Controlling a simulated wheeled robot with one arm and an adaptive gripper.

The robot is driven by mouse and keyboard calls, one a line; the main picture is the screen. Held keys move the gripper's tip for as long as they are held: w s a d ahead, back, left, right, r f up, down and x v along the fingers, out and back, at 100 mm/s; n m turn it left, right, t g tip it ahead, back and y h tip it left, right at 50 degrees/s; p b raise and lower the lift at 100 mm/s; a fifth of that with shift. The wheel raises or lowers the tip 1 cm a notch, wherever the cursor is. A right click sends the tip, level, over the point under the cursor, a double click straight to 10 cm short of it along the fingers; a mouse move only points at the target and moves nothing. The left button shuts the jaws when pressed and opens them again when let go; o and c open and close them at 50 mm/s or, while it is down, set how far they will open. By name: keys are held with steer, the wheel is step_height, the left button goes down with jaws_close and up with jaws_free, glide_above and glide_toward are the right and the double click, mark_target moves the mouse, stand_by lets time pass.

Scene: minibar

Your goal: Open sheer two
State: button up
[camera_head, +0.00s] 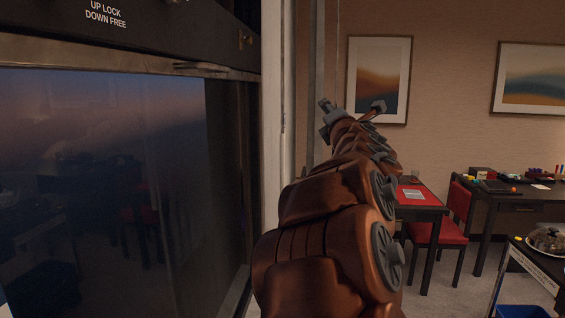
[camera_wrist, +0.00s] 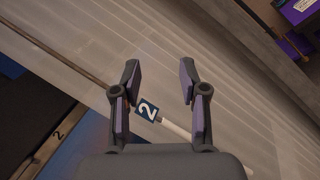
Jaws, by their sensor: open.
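A pale, translucent sheer (camera_wrist: 150,35) with fine stripes fills much of the wrist view and runs diagonally. A dark tag with a white 2 (camera_wrist: 147,108) shows in front of it, joined to a white rod end (camera_wrist: 178,129). A thin brown cord or rod (camera_wrist: 60,55) runs from the upper left toward the tag. My gripper (camera_wrist: 159,68) is open, and the tag appears between its fingers, nearer the left one. I cannot tell its depth relative to the fingers. In the head view my gripper (camera_head: 352,106) is raised beside the window frame.
A dark window (camera_head: 110,180) stands at left under a panel reading "UP LOCK DOWN FREE" (camera_head: 105,14). A red-topped desk (camera_head: 418,197), a red chair (camera_head: 445,232) and a dark table (camera_head: 515,198) stand at right. Carpet shows between them.

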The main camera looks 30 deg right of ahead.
steer(key=w+a+f+n+t+y+b, duration=0.2)
steer(key=w+f+n+y, duration=0.15)
steer(key=n+y, duration=0.55)
steer(key=n+g+y+b, duration=0.1)
steer(key=n+g+y, duration=0.3)
steer(key=n, duration=0.7)
glide_toward(282, 154)
steer(key=w+f+y, duration=0.1)
steer(key=w, duration=0.2)
steer(key=shift+t, duration=0.4)
steer(key=p+x, duration=0.2)
steer(key=x, duration=0.5)
steer(key=shift+w+d, duration=0.1)
steer(key=shift+w, duration=0.3)
steer(key=shift+f, duration=0.1)
steer(key=shift+c, duration=0.2)
jaws_close()
